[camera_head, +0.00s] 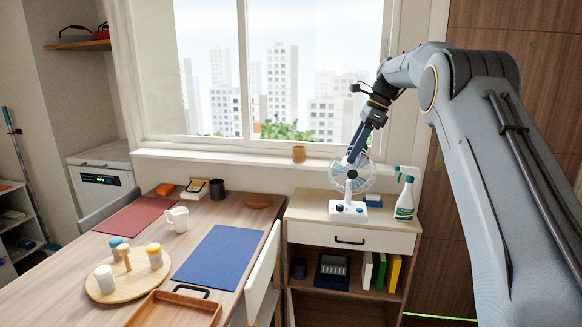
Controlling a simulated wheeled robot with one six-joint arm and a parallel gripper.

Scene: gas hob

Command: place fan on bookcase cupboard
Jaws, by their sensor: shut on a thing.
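The fan (348,208) is small, with a white base, dark knobs and a pale round cage. It is upright at the top of the bookcase cupboard (311,208), near the middle. Its base appears to touch the wooden top, though a tiny gap cannot be ruled out. My gripper (353,158) comes down from the upper right and is shut on the fan at its head. The fingertips are partly lost against the cage. The cupboard has a white drawer with a dark handle and open shelves below.
A spray bottle (405,198) stands right of the fan, and a small blue item (374,201) lies behind it. The dining table (150,250) holds mats, a jug and a round tray. A white chair (262,272) stands between table and cupboard.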

